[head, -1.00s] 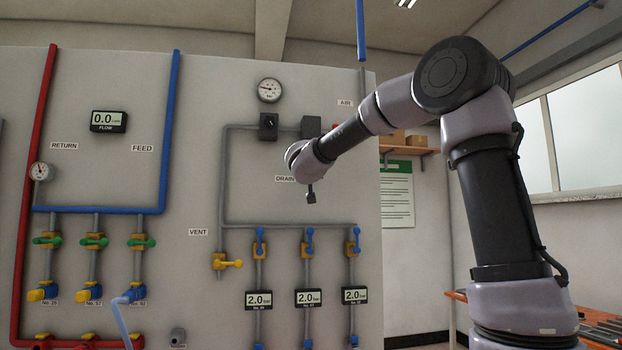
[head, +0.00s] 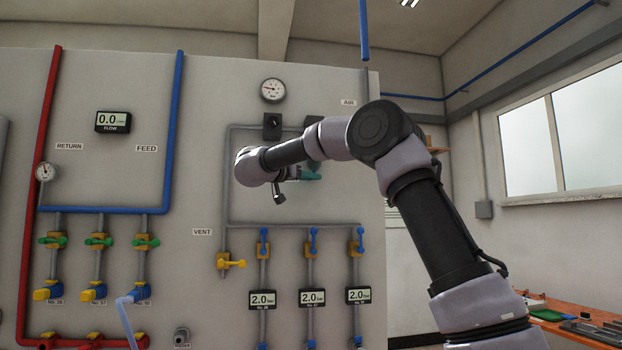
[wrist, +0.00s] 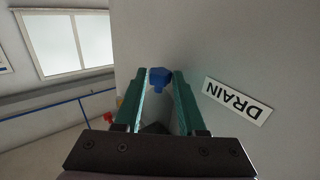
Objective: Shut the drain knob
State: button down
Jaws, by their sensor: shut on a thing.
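The drain knob (wrist: 160,79) is a small blue knob on the grey panel wall, between the fingertips in the wrist view. The white DRAIN label (wrist: 238,101) is on the wall beside it, appearing upside down in that view. My gripper (wrist: 160,72) has two teal fingers, one on each side of the knob, shut on it. In the head view my gripper (head: 308,174) shows only partly, at the panel's right side. My arm hides the label there, and I cannot make out the knob.
Below my gripper are the yellow vent valve (head: 230,262) and several blue-handled valves (head: 263,245) on grey pipes. A pressure gauge (head: 273,90) is above. A red part (wrist: 108,117) shows near the fingers. The room is open right of the panel.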

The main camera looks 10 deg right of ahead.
jog(key=shift+w+a+r+m+g+h, duration=0.1)
jog(key=shift+w+a+m+g+h, duration=0.05)
jog(key=shift+m+g+h, duration=0.8)
jog(key=shift+w+a+m+g+h, duration=0.15)
jog(key=shift+m+g+h, duration=0.35)
jog(key=shift+g, duration=0.75)
jog(key=shift+d+m, duration=0.15)
jog(key=shift+m, duration=0.2)
jog(key=c, duration=0.5)
grip_release()
jog(key=shift+y, duration=0.25)
jog(key=shift+s+d+n+t+y, duration=0.25)
jog(key=shift+d+n+t+y, duration=0.1)
jog(key=shift+n+t+y, duration=1.75)
jog(key=shift+s+d+n+t+y, duration=0.3)
jog(key=shift+n+t+y, duration=1.4)
jog(key=shift+y, duration=0.75)
jog(key=shift+s+d+n+t+y, duration=0.2)
jog(key=shift+d+n+t+y, duration=0.2)
jog(key=shift+n+t+y, duration=1.55)
